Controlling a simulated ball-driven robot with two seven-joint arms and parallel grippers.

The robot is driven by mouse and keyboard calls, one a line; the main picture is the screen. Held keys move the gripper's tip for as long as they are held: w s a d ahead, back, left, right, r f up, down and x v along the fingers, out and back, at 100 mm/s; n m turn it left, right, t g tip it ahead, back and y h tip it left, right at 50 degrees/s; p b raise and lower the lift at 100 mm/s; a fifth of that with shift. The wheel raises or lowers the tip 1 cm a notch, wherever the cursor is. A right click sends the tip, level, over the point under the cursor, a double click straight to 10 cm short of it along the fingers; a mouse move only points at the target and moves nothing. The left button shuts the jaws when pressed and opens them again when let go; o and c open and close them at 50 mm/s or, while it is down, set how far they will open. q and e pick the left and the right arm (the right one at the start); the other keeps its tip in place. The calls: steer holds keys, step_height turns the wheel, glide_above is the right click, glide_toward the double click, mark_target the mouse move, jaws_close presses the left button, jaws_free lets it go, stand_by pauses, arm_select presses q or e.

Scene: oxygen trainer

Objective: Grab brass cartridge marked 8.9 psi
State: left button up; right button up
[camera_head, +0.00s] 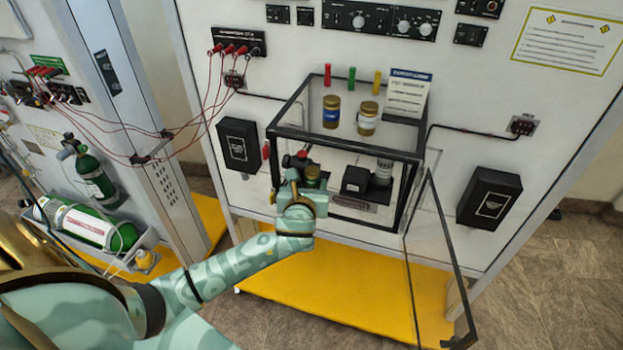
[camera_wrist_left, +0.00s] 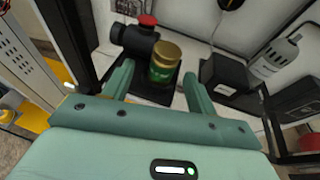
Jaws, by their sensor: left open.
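A brass cartridge with a green label (camera_wrist_left: 164,62) stands upright inside the clear case, in a black fixture beside a red knob. In the head view this cartridge (camera_head: 313,174) shows only in part, behind my left wrist. My left gripper (camera_wrist_left: 158,70) is open, its two fingers either side of the cartridge's near side; I cannot tell whether they touch it. Two more brass cartridges stand on the case top, one with a blue label (camera_head: 331,112) and one with a pale label (camera_head: 367,118). No psi marking is legible. My right gripper is not in view.
The black-framed case (camera_head: 345,142) has its clear door (camera_head: 437,260) swung open to the right. A black block (camera_wrist_left: 226,74) and a grey cylinder (camera_wrist_left: 276,56) sit right of the green-labelled cartridge. Red, green and yellow pegs (camera_head: 352,79) stand behind the top cartridges.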

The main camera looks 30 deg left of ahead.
mark_target(311, 180)
arm_select(q)
steer(key=x, duration=0.4)
steer(key=shift+w+f, duration=0.1)
steer(key=shift+w, duration=0.35)
steer(key=shift+s, duration=0.1)
steer(key=c, duration=1.2)
